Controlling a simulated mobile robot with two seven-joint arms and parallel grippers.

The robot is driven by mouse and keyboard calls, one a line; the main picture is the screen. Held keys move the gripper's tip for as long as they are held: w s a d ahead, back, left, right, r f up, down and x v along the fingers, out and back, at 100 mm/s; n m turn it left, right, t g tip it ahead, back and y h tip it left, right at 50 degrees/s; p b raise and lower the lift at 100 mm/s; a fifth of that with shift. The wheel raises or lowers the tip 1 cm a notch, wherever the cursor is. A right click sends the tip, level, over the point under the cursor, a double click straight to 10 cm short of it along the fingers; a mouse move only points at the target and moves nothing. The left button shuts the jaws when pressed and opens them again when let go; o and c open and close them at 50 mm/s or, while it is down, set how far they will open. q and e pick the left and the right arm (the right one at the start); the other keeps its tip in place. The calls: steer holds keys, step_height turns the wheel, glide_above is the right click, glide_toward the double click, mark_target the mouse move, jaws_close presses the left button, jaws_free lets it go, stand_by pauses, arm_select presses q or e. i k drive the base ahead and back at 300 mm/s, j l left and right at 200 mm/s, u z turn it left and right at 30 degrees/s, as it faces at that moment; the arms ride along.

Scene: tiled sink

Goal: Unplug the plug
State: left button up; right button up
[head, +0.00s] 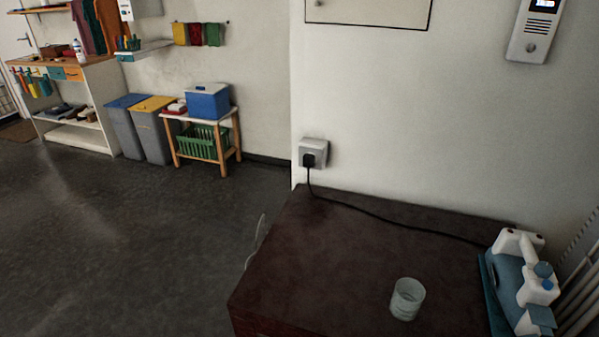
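A black plug (309,160) sits in the light grey wall socket (313,147), low on the white wall just above the back left of the dark table. Its black cord (385,216) drops from the plug, then runs right across the tabletop towards the blue and white appliance (521,278), which looks like an iron. Where the cord meets the appliance is hard to see. Neither of my grippers shows in the head view.
The dark red-brown table (330,270) is mostly bare. A clear glass (407,298) stands near its front right. A pale radiator (585,270) is at the far right. An intercom (537,28) hangs on the wall. Open floor (120,240) lies left, with bins (152,128) behind.

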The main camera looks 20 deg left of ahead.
mark_target(308, 159)
steer(key=k, duration=0.15)
steer(key=z, duration=2.3)
steer(key=k+j, duration=1.8)
steer(key=j, duration=0.3)
